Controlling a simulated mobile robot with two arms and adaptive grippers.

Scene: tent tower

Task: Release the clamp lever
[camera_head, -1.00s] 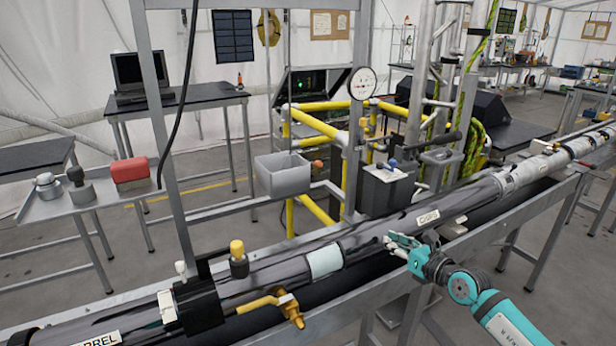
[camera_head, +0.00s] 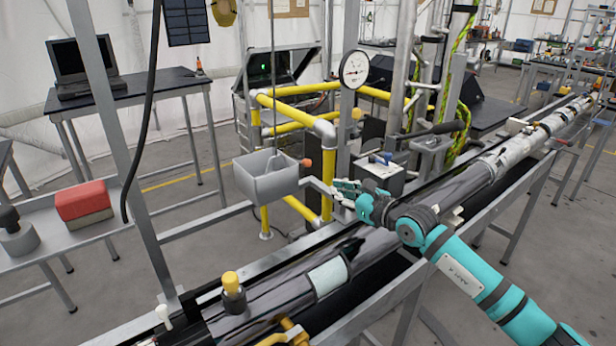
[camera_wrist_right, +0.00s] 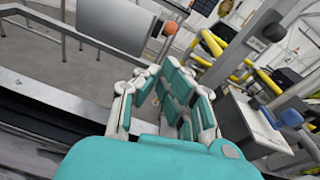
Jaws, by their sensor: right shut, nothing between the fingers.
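No part is clearly marked as the clamp lever. A yellow-brass handle (camera_head: 287,336) sits at the long pipe's near end, and a white-topped lever (camera_head: 163,318) stands left of it. An orange knob (camera_head: 305,162) shows at the right side of a grey bin (camera_head: 270,188); it also shows in the right wrist view (camera_wrist_right: 170,28). My right gripper (camera_head: 341,190) is shut and empty, above the long pipe (camera_head: 380,240), just below and right of the orange knob and apart from it. Its teal fingers (camera_wrist_right: 160,80) fill the wrist view's middle. My left gripper is out of view.
A grey box with a blue handle (camera_head: 380,168) stands close right of my gripper. A round gauge (camera_head: 355,68) on a post and yellow rails (camera_head: 325,165) are behind. A yellow-capped knob (camera_head: 231,285) rises from the near pipe. A red block (camera_head: 84,200) lies on the left shelf.

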